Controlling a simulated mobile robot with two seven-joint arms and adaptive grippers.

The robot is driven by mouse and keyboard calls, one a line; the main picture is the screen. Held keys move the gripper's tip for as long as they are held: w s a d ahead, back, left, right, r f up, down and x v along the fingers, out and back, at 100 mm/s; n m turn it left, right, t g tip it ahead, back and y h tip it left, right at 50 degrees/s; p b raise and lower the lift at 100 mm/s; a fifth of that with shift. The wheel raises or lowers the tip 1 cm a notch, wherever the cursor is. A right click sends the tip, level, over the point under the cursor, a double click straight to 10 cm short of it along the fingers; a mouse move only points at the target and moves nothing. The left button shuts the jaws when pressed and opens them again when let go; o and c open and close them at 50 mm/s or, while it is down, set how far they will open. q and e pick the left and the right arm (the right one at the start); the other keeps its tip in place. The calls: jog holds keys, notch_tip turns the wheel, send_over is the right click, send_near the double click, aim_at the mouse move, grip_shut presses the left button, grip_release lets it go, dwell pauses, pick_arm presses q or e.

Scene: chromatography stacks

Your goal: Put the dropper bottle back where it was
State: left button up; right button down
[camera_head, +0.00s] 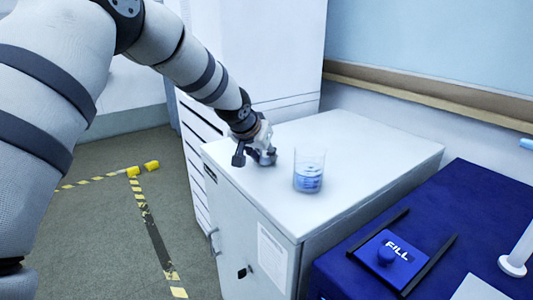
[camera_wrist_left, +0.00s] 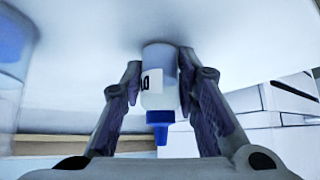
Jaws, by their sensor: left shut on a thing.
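The dropper bottle (camera_wrist_left: 160,85) is white with a dark-marked label and a blue cap and tip. In the left wrist view it sits between the two fingers of my left gripper (camera_wrist_left: 160,98), which is shut on it. That view is upside down, and the bottle's base meets the white cabinet top, or nearly so; I cannot tell if it touches. In the head view my left gripper (camera_head: 258,156) is low over the left part of the white cabinet top (camera_head: 370,150), and the bottle is mostly hidden by the fingers. My right gripper is not in view.
A clear beaker with blue liquid (camera_head: 308,172) stands just right of my left gripper. A blue bench (camera_head: 480,205) at the right carries a blue FILL plate (camera_head: 390,258) between dark rails. The cabinet top's back and right are clear. A white cabinet stands behind.

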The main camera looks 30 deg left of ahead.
pick_arm(q)
jog(key=shift+w+a+f, duration=0.15)
jog(key=shift+w, duration=0.25)
jog(key=o, duration=0.7)
jog(key=shift+s, duration=0.1)
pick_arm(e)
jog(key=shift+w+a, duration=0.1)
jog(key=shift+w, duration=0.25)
pick_arm(q)
jog(key=shift+r, duration=0.2)
jog(key=p+v, duration=0.2)
jog(key=v, duration=1)
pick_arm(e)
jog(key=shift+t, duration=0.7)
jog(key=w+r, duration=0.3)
